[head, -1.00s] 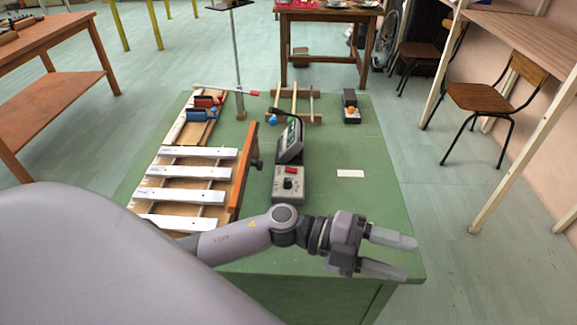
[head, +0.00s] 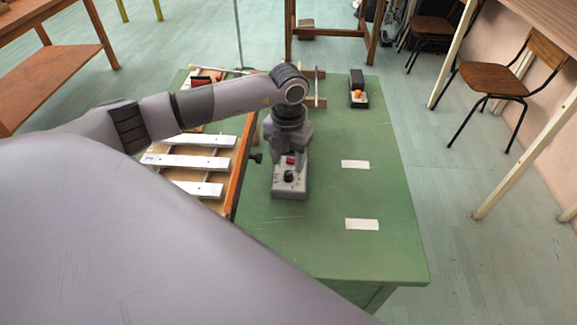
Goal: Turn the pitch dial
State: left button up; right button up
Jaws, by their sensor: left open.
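A small grey box (head: 289,193) sits on the green table, with a black dial (head: 289,177) on its sloped top and a red button or switch (head: 290,160) behind the dial. My left gripper (head: 288,145) is over the far end of the box, just beyond the red part and apart from the dial. It is open and looks empty; its fingertips are hard to make out from above. The gripper and wrist hide the upright meter behind the box. My right gripper is not in view.
White metal bars (head: 198,162) on a wooden frame lie left of the box, partly under my left arm. A black block with an orange knob (head: 358,94) stands at the back right. Two white labels (head: 362,224) lie on the green table (head: 330,240), whose right side is otherwise clear.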

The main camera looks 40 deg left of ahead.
aim_at(288, 172)
pick_arm(q)
jog(key=shift+f, duration=2.05)
grip_shut()
jog(key=shift+m, duration=0.3)
jog(key=m+b, duration=0.3)
jog(key=m, duration=0.2)
jog(key=shift+f, duration=0.15)
jog(key=m+b, duration=0.2)
jog(key=m, duration=0.2)
jog(key=shift+m+b, duration=0.6)
jog(key=shift+m, duration=0.5)
jog(key=shift+r, duration=0.2)
